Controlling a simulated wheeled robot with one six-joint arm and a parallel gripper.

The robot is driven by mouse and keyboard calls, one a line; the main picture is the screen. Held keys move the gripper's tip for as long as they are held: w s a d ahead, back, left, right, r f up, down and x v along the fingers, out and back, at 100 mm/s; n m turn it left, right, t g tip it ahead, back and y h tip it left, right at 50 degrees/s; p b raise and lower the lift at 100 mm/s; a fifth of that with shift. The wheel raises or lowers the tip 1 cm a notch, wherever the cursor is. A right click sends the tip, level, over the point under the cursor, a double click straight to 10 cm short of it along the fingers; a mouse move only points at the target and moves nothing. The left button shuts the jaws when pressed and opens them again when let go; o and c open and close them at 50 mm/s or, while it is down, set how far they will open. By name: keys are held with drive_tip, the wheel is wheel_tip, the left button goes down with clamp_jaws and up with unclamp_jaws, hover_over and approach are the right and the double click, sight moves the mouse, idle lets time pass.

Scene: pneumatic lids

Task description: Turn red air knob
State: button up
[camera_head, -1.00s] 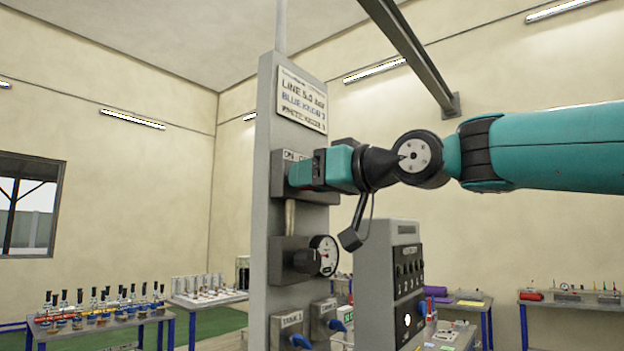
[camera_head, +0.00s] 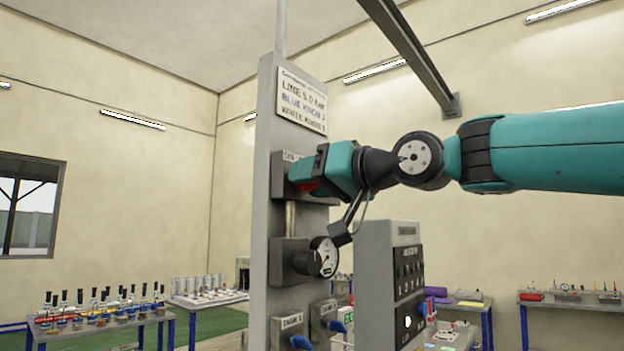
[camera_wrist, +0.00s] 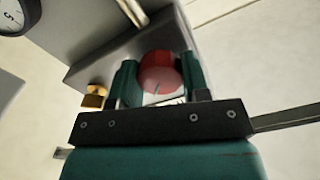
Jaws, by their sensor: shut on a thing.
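The red air knob (camera_wrist: 160,72) sits on a grey block on the panel. In the wrist view it lies between the two green fingers of my gripper (camera_wrist: 157,82), which is shut on it. In the head view my gripper (camera_head: 308,172) reaches the upper block of the grey panel (camera_head: 262,215) from the right. Only a sliver of the red knob (camera_head: 307,187) shows there, under the fingers. The gripper looks rolled about its own axis. A brass fitting (camera_wrist: 95,96) stands left of the fingers in the wrist view.
A pressure gauge (camera_head: 325,257) is mounted below the knob, joined by a pipe. Blue-handled valves (camera_head: 301,342) sit lower on the panel. A grey control box (camera_head: 375,290) stands right of the panel, beneath my wrist. A sign (camera_head: 302,100) hangs above.

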drive_tip(key=o, duration=0.9)
drive_tip(key=shift+b+v, duration=3.05)
drive_tip(key=shift+v, duration=5.7)
